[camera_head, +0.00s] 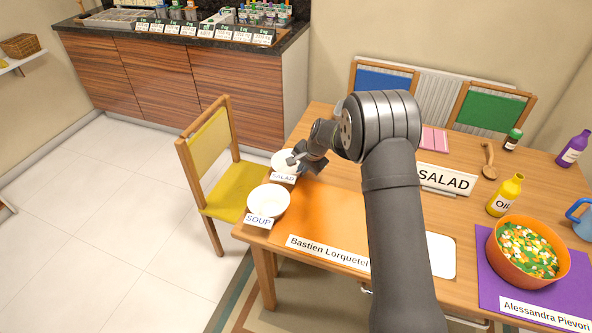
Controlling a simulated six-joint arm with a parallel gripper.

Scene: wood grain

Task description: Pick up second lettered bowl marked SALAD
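A small white bowl (280,157) with a SALAD label (284,178) at its front stands near the table's left edge. My gripper (296,163) is at this bowl's right side, with a fingertip over or at its right rim. I cannot tell whether it touches the bowl or whether the fingers are apart. A second white bowl (268,201) with a SOUP label (258,220) stands in front of it. The gripper hides part of the SALAD bowl's right side.
My arm crosses the table's middle and hides part of it. A large SALAD sign (446,180), an oil bottle (505,196) and an orange bowl of chopped food (493,251) are at the right. A yellow chair (213,150) stands against the left side.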

